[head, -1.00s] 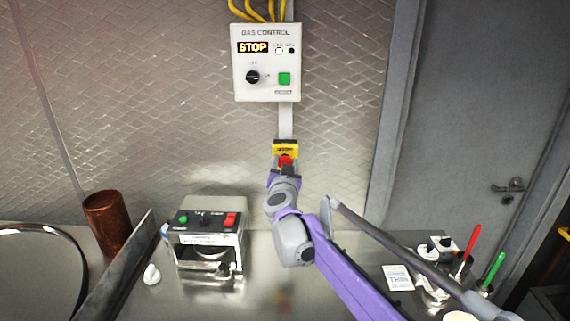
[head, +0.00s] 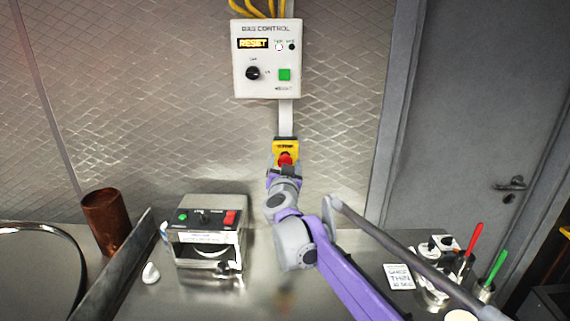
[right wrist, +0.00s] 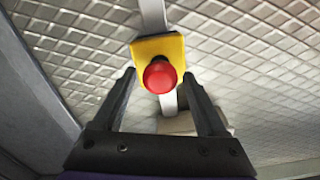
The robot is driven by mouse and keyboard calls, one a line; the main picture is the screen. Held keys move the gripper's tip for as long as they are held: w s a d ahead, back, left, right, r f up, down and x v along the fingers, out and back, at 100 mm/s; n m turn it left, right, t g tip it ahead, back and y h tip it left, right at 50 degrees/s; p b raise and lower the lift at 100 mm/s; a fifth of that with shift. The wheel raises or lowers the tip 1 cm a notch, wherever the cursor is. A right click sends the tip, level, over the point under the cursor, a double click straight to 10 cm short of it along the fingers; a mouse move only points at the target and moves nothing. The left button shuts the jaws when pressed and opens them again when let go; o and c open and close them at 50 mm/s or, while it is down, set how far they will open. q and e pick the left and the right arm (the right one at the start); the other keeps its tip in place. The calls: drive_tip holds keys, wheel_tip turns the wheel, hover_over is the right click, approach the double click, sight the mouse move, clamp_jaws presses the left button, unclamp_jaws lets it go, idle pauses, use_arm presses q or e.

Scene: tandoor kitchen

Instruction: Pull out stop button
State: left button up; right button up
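The stop button (head: 285,158) is a red mushroom head on a yellow box (head: 286,145) fixed to the wall below the gas control panel. It also shows in the right wrist view (right wrist: 160,77), with the yellow box (right wrist: 147,47) behind it. My right gripper (right wrist: 159,75) is open, with one finger on each side of the red head and a visible gap on both sides. I cannot tell how deep the fingertips reach. The gas control panel (head: 265,88) has a lit display (head: 253,43) reading RESET. My left gripper is not in view.
The steel counter (head: 330,300) holds a small machine (head: 207,238) with coloured buttons, a copper cup (head: 107,220) and a metal strip at left. A card (head: 398,276) and containers with red and green handles stand at right. A grey door (head: 480,130) is behind.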

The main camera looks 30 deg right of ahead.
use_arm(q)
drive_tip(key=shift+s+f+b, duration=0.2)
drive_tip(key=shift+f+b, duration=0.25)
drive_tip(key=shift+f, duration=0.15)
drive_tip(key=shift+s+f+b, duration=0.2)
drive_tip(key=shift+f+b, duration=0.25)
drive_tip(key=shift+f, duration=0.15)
use_arm(e)
drive_tip(key=v, duration=1.1)
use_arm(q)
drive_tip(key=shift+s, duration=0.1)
use_arm(e)
drive_tip(key=shift+d+f, duration=0.1)
